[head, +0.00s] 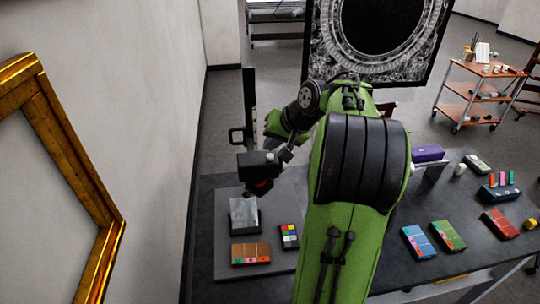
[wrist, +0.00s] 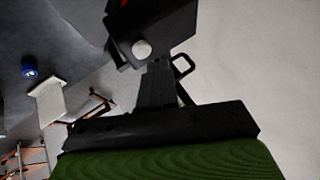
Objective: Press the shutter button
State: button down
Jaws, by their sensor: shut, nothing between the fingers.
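The black camera (head: 257,166) hangs on an upright stand column (head: 249,100), with a red ring (head: 262,184) on its underside. A small pale round button (head: 270,157) sits on its body; it shows larger in the wrist view (wrist: 141,48). My gripper (head: 287,156) is shut and empty, its tips just to the right of the button in the head view. In the wrist view my gripper's joined fingers (wrist: 158,66) point at the camera body, close beside the button. I cannot tell whether they touch it.
Under the camera, a baseboard (head: 215,205) holds a grey fragment (head: 244,215), a colour chart (head: 289,236) and an orange-brown box (head: 250,253). A black handle (head: 236,136) juts from the column. A gilt frame (head: 85,185) is at left. Several boxes lie on the dark table (head: 385,225).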

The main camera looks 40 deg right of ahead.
aim_at(272, 156)
jog(key=shift+f, duration=0.45)
jog(key=shift+f+b, duration=0.4)
jog(key=shift+b, duration=0.1)
dwell(0.4)
jog(key=shift+r, duration=0.1)
jog(key=shift+r+p, duration=0.8)
jog(key=shift+p, duration=0.1)
notch_tip(272, 156, up, 5)
jog(key=p, duration=0.5)
jog(key=shift+r, duration=0.15)
jog(key=shift+f, duration=0.2)
